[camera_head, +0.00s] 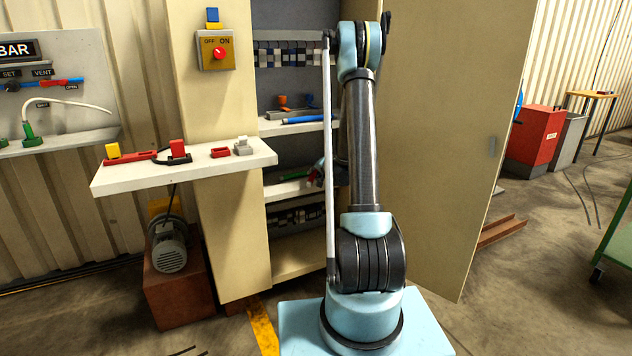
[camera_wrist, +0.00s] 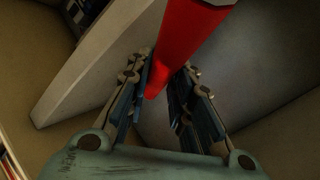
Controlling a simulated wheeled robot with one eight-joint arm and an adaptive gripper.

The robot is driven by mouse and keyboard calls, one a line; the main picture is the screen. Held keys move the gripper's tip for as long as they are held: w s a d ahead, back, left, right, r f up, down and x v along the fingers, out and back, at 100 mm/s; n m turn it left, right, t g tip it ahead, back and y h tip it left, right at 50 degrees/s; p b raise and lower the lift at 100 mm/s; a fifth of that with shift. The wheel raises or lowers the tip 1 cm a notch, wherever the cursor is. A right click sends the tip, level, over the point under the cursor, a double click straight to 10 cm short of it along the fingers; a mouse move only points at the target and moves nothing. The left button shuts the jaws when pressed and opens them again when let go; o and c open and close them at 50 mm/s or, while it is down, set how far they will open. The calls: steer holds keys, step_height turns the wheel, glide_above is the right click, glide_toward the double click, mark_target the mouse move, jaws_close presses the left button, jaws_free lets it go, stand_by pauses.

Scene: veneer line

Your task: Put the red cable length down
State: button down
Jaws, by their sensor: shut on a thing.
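The red cable length (camera_wrist: 188,42) shows in the wrist view as a thick red bar. It runs from the top edge down between the two fingers. My gripper (camera_wrist: 167,80) is shut on it near its lower end. In the head view my gripper (camera_head: 318,173) is inside the open cabinet, at the height of the lower shelf (camera_head: 285,190), and is mostly hidden behind my arm. I cannot make out the red cable length there. In the wrist view a pale shelf board (camera_wrist: 105,70) lies close on the left of the cable; whether they touch is unclear.
A green piece (camera_head: 297,177) lies on the lower shelf. A blue bar (camera_head: 303,119) and an orange object (camera_head: 283,100) are on the shelf above. The cabinet door (camera_head: 440,140) stands open on the right. A white side ledge (camera_head: 190,168) holds red parts.

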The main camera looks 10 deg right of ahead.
steer(key=shift+f, duration=1.35)
steer(key=shift+f, duration=0.1)
steer(key=c, duration=1.4)
jaws_free()
